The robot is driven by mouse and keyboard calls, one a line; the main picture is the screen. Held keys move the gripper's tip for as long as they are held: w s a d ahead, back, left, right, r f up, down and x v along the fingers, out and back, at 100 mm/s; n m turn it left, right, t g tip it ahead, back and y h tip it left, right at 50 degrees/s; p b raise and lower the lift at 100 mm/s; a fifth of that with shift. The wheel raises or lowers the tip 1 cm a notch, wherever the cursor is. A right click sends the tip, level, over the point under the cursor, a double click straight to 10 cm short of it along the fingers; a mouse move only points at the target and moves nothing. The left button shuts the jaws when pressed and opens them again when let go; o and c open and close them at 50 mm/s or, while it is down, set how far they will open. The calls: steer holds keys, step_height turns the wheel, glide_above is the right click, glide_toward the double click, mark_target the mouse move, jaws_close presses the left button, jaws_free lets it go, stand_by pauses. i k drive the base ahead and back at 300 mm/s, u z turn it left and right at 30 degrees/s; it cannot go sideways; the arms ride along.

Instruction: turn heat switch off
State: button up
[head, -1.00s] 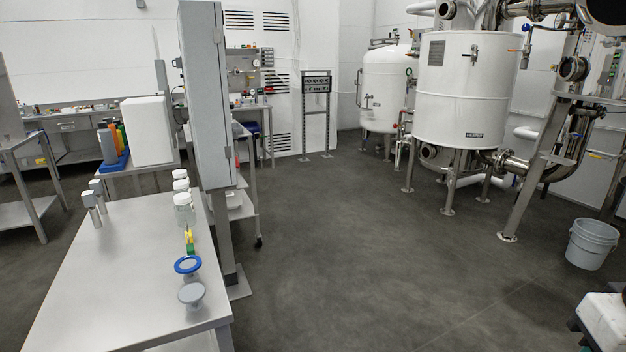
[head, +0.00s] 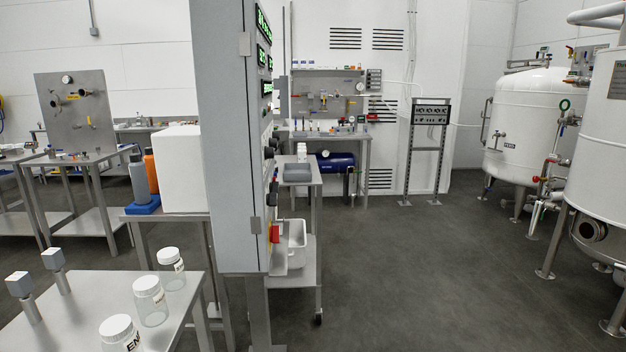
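A tall grey control cabinet (head: 228,140) stands just left of the middle in the head view. Its front faces right and shows only at a steep slant. Green lit number displays (head: 264,55) sit high on this front. Several dark knobs or switches (head: 268,152) stick out below them, and a red part (head: 275,233) sits near the bottom. I cannot tell which of these is the heat switch or how it is set. My gripper is not in view.
A steel table (head: 190,325) with several lidded jars (head: 150,300) is at the lower left. A cart (head: 305,265) with a white bin stands behind the cabinet. White tanks (head: 525,125) stand at the right. The dark floor (head: 410,275) between is clear.

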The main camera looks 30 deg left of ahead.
mark_target(274, 186)
steer(key=i, duration=1.8)
steer(key=u, duration=2.05)
steer(key=k, duration=0.4)
steer(key=z, duration=0.55)
steer(key=i, duration=1.1)
steer(key=u, duration=0.3)
